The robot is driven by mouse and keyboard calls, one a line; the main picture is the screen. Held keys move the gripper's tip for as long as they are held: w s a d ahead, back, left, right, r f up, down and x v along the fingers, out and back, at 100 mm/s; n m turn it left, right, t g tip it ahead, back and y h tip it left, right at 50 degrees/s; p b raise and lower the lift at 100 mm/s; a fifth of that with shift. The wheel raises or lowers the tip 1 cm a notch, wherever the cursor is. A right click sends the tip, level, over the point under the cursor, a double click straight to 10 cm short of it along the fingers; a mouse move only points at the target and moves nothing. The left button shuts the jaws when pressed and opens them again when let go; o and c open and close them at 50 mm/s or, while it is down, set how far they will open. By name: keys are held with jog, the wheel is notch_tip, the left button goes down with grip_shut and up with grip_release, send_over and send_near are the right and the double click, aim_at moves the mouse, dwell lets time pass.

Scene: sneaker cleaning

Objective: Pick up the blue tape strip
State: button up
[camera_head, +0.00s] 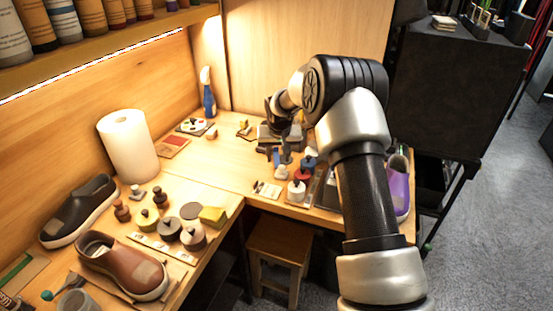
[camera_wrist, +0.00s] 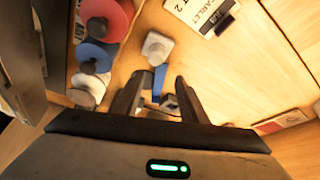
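A narrow blue strip (camera_wrist: 158,83), which looks like the blue tape strip, shows in the wrist view between the tips of my gripper (camera_wrist: 160,88). Its near end runs toward a dark shape between the fingers. My gripper is open, with a finger on each side of the strip and gaps between. I cannot tell its height above the strip. A pale grey block (camera_wrist: 157,46) lies just beyond the strip. In the head view a small blue piece (camera_head: 277,158) shows below my gripper, partly hidden among small items.
Red (camera_wrist: 106,17) and blue (camera_wrist: 95,55) round-knobbed pieces stand close at the left in the wrist view. A label card (camera_wrist: 202,12) lies beyond. Bare wood (camera_wrist: 265,60) is free at the right. Shoes (camera_head: 122,265) and a paper roll (camera_head: 128,145) are on the left bench.

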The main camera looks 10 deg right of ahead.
aim_at(277, 164)
jog(key=x, duration=0.4)
jog(key=shift+w+f, duration=0.2)
jog(key=shift+w, duration=0.25)
grip_shut()
